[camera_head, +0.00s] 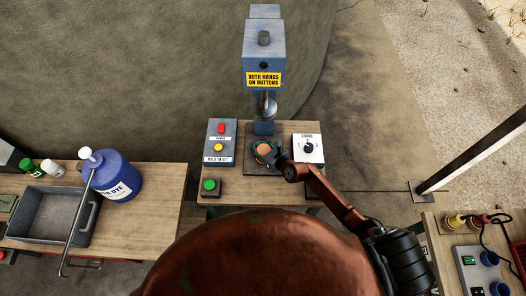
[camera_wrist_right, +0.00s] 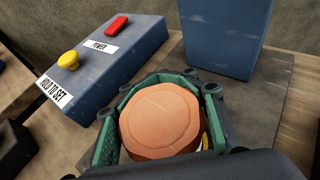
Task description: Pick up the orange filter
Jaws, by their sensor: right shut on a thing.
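The orange filter (camera_wrist_right: 162,118) is a round orange disc-like piece with a raised rim, seen from above in the right wrist view. It also shows small in the head view (camera_head: 264,149), over the dark base plate of the blue press. My right gripper (camera_wrist_right: 158,112) is shut on it, with green-padded fingers on both sides of it. In the head view the right gripper (camera_head: 266,153) is over the press plate (camera_head: 252,167). I cannot tell whether the filter touches the plate. My left gripper is not in view.
The blue press (camera_head: 264,60) stands behind the filter. A control box (camera_head: 220,142) with red and yellow buttons and a green button box (camera_head: 209,187) are to the left, a dial box (camera_head: 308,150) to the right. A blue dye jug (camera_head: 115,178) and grey tray (camera_head: 50,216) stand on the left bench.

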